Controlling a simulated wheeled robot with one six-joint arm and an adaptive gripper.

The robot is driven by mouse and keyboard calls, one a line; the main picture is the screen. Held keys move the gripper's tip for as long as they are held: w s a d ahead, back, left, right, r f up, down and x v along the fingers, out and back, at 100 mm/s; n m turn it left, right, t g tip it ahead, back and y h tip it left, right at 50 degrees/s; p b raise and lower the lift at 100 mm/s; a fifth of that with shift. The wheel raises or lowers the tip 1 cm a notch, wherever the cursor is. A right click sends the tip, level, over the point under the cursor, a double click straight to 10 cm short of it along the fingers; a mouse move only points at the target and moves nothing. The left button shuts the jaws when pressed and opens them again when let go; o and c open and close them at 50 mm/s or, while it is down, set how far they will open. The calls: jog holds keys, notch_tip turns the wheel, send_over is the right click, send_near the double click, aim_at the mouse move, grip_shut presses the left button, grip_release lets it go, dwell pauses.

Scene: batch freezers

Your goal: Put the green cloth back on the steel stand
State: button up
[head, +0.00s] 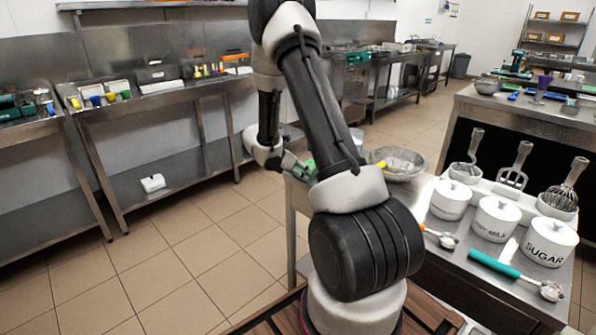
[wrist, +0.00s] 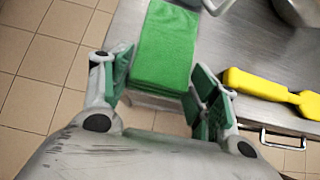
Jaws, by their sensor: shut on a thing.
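The green cloth (wrist: 165,45) is a folded, flat-sided stack in the wrist view. My gripper (wrist: 162,72) has its green-padded fingers on either side of the cloth and is shut on its near part. In the head view my gripper (head: 296,170) is at the left end of a steel stand with a flat top (head: 300,199); only a bit of the green cloth (head: 310,167) shows beside my arm. The steel top (wrist: 262,50) lies behind and below the cloth in the wrist view. I cannot tell whether the cloth touches it.
A yellow-handled tool (wrist: 265,90) lies right of my gripper. A metal bowl (head: 400,164) stands close by. White jars (head: 495,218), a teal-handled scoop (head: 500,267) and whisks fill the right of the stand. Tiled floor (head: 200,235) at left is clear.

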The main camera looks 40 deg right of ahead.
jog(key=shift+f, duration=0.35)
jog(key=shift+s+a+f, duration=0.1)
jog(key=shift+s+f, duration=0.05)
jog(key=shift+f, duration=0.1)
jog(key=o, duration=1.1)
jog(key=shift+f, duration=0.25)
